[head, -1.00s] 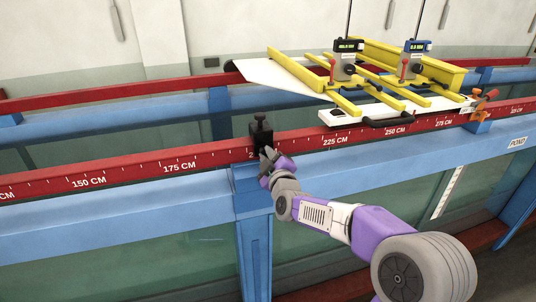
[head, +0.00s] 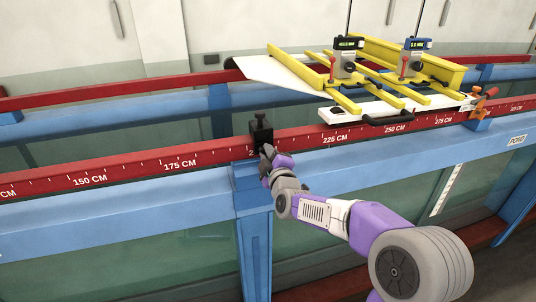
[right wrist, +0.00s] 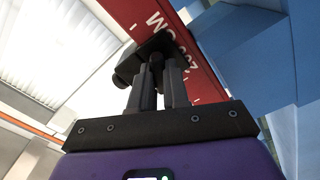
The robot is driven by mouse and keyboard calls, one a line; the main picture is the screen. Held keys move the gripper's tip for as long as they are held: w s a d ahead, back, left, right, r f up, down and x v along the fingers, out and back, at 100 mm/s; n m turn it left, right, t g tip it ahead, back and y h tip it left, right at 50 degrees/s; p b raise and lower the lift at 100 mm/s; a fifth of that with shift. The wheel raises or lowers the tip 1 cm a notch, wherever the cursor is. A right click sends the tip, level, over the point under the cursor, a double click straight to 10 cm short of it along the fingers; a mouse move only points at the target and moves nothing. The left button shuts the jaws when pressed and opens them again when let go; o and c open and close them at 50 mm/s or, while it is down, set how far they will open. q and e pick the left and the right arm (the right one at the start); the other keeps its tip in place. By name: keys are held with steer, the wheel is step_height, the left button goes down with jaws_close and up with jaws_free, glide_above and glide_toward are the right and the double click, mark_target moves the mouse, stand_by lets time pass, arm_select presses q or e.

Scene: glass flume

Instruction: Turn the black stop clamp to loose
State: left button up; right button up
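The black stop clamp (head: 261,130) sits on the red 200 CM-scale rail, with a small T-shaped screw on top. It also shows in the right wrist view (right wrist: 150,52), against the red rail. My right gripper (head: 264,154) is at the clamp's near face, low on it. In the right wrist view my two grey fingers (right wrist: 160,72) stand either side of a narrow dark part of the clamp, which fills the small gap between them. The fingers partly hide that part. My left gripper is not in view.
The red scale rail (head: 180,166) runs along the blue flume frame (head: 130,213). A white carriage (head: 350,113) with yellow bars (head: 345,103) and two gauges stands to the right of the clamp. An orange clamp (head: 480,103) is further right. The rail left of the clamp is clear.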

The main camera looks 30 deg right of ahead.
steer(key=o, duration=0.4)
steer(key=shift+b+v, duration=0.6)
steer(key=shift+v, duration=3.2)
steer(key=shift+f, duration=0.1)
